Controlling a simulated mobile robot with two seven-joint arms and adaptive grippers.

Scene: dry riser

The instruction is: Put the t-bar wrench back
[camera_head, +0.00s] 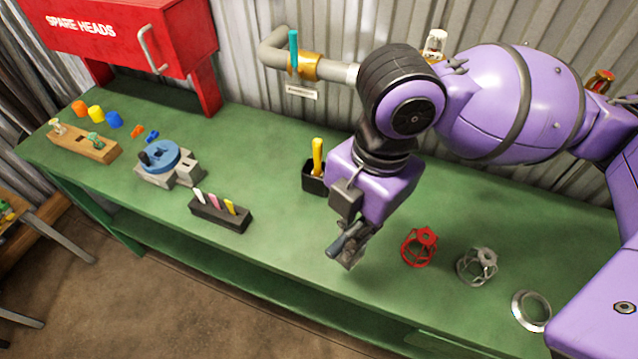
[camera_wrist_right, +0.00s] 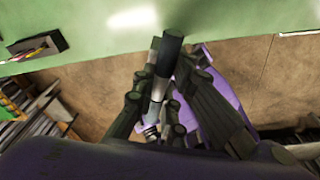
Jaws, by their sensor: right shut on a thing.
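My right gripper (camera_head: 351,250) is shut on a bar with a dark, blue-grey grip, which I take to be the t-bar wrench (camera_head: 345,240). It is held above the green bench near its front edge, tilted in the head view. In the right wrist view the wrench (camera_wrist_right: 171,47) shows a dark end and a bright metal part between the fingers of my right gripper (camera_wrist_right: 157,88). Its far end is partly hidden by the fingers. My left gripper is in neither view.
On the green bench (camera_head: 270,255) stand a black cup (camera_head: 313,182) with a yellow tool, a black marker rack (camera_head: 218,214), a blue-topped vise (camera_head: 160,158) and a wooden block (camera_head: 84,143). A red cage (camera_head: 419,247), a grey cage (camera_head: 477,267) and a ring (camera_head: 531,297) lie right of my gripper.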

